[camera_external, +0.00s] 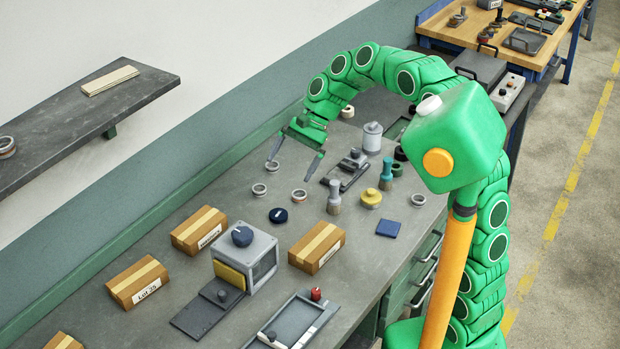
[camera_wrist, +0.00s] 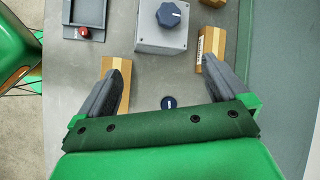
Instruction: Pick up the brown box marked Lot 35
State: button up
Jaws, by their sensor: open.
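The brown box marked Lot 35 (camera_external: 138,282) sits flat on the grey bench at the lower left in the external view. It has a tan tape strip, and its white label faces the camera. In the wrist view a brown box (camera_wrist: 213,2) is cut by the top edge; its label does not show. My gripper (camera_external: 291,168) is open and empty above the bench, well behind and to the right of the Lot 35 box. Its spread fingers (camera_wrist: 162,68) point towards the bench in the wrist view.
Similar brown boxes stand nearby: one behind (camera_external: 199,229), one to the right (camera_external: 317,247), another at the lower left edge (camera_external: 62,342). Small rings (camera_external: 259,190) and tools lie under my gripper.

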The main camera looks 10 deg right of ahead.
aim_at(140, 273)
jog(key=s+a+f+m+g+y, duration=0.1)
jog(key=a+f+m+g+y, duration=0.15)
jog(key=a, duration=1.65)
jog(key=s+a+f+m+g+y, duration=0.2)
jog(key=a+f+m+g, duration=0.1)
jog(key=a, duration=1.5)
jog(key=shift+t+h, duration=0.25)
jog(key=shift+t, duration=0.1)
notch_tip(140, 273, down, 18)
jog(key=shift+w+a+r, duration=0.1)
jog(key=shift+w+a, duration=0.05)
jog(key=shift+n+x, duration=0.25)
jog(key=shift+x, duration=1.05)
jog(key=shift+r+x, duration=0.1)
jog(key=shift+x, duration=1.2)
jog(key=shift+r+x, duration=0.15)
jog(key=shift+x, duration=1.2)
jog(key=shift+w+a, duration=0.1)
jog(key=shift+w, duration=0.05)
jog(key=c, duration=0.9)
